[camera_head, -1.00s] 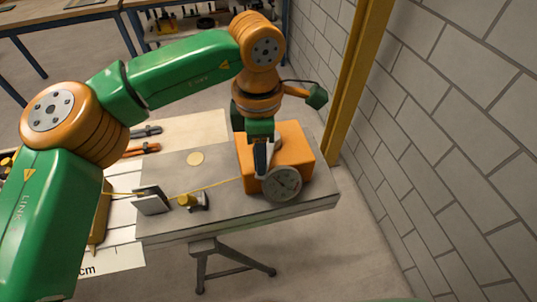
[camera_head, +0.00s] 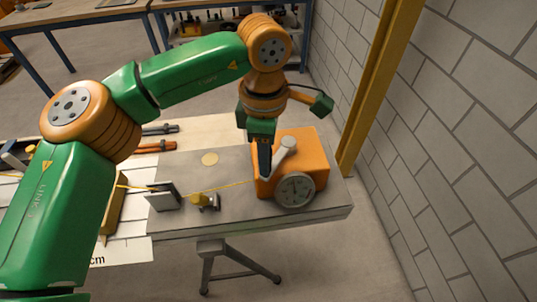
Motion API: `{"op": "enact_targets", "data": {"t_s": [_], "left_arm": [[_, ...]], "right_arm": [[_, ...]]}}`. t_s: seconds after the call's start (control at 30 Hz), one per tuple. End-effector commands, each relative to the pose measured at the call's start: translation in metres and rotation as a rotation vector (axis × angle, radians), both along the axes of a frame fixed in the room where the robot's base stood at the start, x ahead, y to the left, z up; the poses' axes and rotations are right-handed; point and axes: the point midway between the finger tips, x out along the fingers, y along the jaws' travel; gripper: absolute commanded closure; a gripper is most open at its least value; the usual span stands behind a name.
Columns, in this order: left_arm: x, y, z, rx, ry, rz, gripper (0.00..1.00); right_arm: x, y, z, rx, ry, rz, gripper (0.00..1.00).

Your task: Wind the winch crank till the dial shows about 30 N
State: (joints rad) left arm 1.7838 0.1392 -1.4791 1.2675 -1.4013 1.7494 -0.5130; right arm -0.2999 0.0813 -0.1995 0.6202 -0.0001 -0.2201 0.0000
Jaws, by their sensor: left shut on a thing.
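The orange winch box (camera_head: 306,154) stands on the right part of the grey bench top. Its round dial (camera_head: 294,190) faces me on the front; the reading is too small to tell. A pale crank handle (camera_head: 285,149) shows at the box's top left. My left gripper (camera_head: 266,168) points down at the left of the box, shut on the crank, and its fingers are partly hidden by the handle. A yellow cord (camera_head: 236,185) runs left from the box. My right gripper is not in view.
A yellow-brass fitting (camera_head: 205,200) and an upright grey plate (camera_head: 164,197) stand along the cord. A yellow post (camera_head: 372,85) and block wall (camera_head: 470,130) bound the right.

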Motion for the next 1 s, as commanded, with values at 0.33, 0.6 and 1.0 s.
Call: {"op": "enact_targets", "data": {"t_s": [0.33, 0.6, 1.0], "left_arm": [[0.001, 0.000, 0.002, -0.001, -0.006, 0.004, 0.39], [0.002, 0.001, 0.031, -0.004, -0.009, 0.005, 0.39], [0.002, 0.003, 0.073, -0.003, -0.004, 0.005, 0.39]], "right_arm": [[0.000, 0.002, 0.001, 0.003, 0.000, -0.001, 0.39], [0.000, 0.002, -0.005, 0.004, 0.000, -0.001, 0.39], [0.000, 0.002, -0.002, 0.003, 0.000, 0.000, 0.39]]}}
